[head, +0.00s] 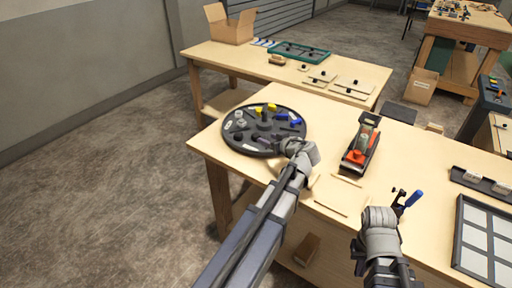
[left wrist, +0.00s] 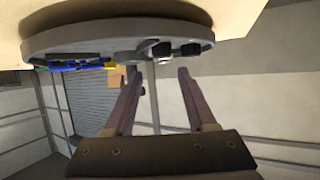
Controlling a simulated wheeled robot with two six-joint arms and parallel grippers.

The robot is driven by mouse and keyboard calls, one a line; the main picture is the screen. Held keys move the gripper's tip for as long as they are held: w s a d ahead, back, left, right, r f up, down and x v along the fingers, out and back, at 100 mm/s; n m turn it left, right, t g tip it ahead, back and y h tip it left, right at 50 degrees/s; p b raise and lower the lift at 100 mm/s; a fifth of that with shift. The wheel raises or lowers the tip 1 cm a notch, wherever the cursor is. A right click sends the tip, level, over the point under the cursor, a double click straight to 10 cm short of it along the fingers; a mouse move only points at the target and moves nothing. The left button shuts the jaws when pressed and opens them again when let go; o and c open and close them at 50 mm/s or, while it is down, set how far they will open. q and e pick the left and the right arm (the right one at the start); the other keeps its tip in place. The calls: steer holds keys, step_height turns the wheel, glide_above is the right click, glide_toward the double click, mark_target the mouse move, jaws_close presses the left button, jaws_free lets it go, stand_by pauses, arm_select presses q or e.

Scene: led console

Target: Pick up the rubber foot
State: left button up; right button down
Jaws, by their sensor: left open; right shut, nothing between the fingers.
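A round dark tray (head: 254,152) holds several small parts in the head view. Its rim (left wrist: 70,42) crosses the top of the left wrist view, which looks upside down. Small black pieces (left wrist: 190,48) sit near the rim there; one may be the rubber foot, but I cannot tell which. Dark pieces (head: 238,136) also lie on the tray in the head view. My left gripper (left wrist: 158,75) is open and empty, its fingertips close to the tray's rim; my wrist hides part of the tray in the head view. My right gripper (head: 399,196) is shut and empty at the right.
A blue-handled tool (head: 413,198) is beside my right gripper. An orange-and-black device (head: 360,148) stands right of the tray. A panelled frame (head: 484,240) lies at the right. Behind, another table holds a cardboard box (head: 230,25) and a green tray (head: 300,52). Bare tabletop (head: 330,115) lies between tray and device.

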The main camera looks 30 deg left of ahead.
mark_target(257, 135)
arm_select(q)
steer(key=shift+w+a, duration=0.1)
steer(key=shift+a, duration=0.1)
steer(key=shift+f+b+x, duration=0.2)
steer(key=shift+b+x, duration=1.55)
steer(key=shift+x, duration=2.1)
jaws_close()
